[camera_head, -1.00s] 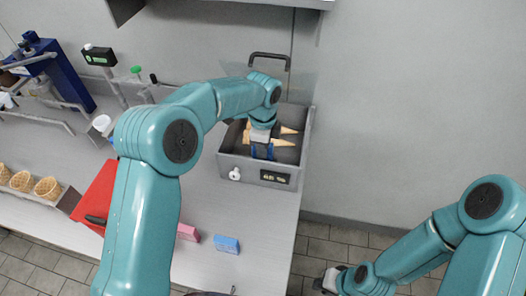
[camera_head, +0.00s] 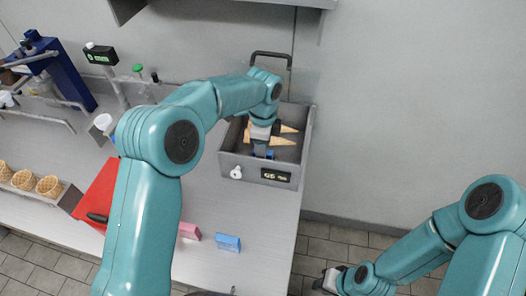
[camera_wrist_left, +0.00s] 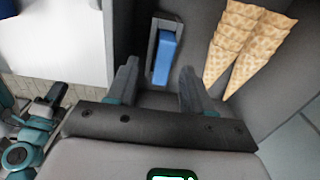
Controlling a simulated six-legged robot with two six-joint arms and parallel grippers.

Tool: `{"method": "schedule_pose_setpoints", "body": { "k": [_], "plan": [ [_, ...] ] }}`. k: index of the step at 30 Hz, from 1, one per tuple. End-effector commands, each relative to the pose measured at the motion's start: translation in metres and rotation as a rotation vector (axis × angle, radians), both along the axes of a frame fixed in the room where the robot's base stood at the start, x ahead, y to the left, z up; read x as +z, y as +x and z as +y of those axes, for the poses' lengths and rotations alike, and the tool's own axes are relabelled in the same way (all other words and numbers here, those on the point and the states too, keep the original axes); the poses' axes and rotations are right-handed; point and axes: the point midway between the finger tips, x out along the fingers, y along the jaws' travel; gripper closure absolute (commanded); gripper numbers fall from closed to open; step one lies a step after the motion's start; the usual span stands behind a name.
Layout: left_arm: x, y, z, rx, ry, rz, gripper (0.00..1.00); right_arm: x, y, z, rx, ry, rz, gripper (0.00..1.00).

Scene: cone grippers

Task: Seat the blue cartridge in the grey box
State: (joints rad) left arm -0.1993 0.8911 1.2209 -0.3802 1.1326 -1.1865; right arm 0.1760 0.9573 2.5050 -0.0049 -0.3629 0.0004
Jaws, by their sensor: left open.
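The blue cartridge (camera_wrist_left: 164,58) sits in a narrow grey slot inside the grey box (camera_head: 228,168), seen in the left wrist view; only a little blue shows in the head view. My left gripper (camera_head: 261,149) reaches down into the box. In the left wrist view its fingers (camera_wrist_left: 159,84) are open, apart on either side of the cartridge's near end, with nothing held between them. How deep the cartridge sits is hard to tell. My right gripper (camera_head: 328,281) is low at the lower right, off the table, its jaws too small to judge.
Waffle cones (camera_wrist_left: 244,45) lie in the box beside the slot. A small blue block (camera_head: 228,243) and a pink block (camera_head: 189,231) are on the table in front. A red board (camera_head: 98,194) and a cone rack (camera_head: 60,199) are at the left. The front table is partly clear.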

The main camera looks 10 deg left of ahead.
Motion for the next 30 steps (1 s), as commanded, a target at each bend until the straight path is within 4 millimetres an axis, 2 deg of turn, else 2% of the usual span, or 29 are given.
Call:
{"method": "schedule_pose_setpoints", "body": {
  "k": [6, 12, 17, 30],
  "plan": [
    [0.052, 0.001, -0.001, 0.000, -0.001, -0.005, 0.49, -0.004, 0.000, 0.000, 0.000, 0.000, 0.000, 0.77],
    [0.081, 0.001, 0.000, -0.001, 0.000, -0.002, 0.49, -0.004, 0.000, 0.000, 0.000, 0.000, 0.000, 0.77],
    [0.087, 0.000, 0.000, -0.001, 0.000, -0.001, 0.49, -0.004, 0.000, 0.000, 0.000, 0.000, 0.000, 0.77],
    [0.087, 0.000, 0.000, -0.001, 0.000, 0.000, 0.49, -0.004, 0.000, 0.000, 0.000, 0.000, 0.000, 0.77]
  ]
}}
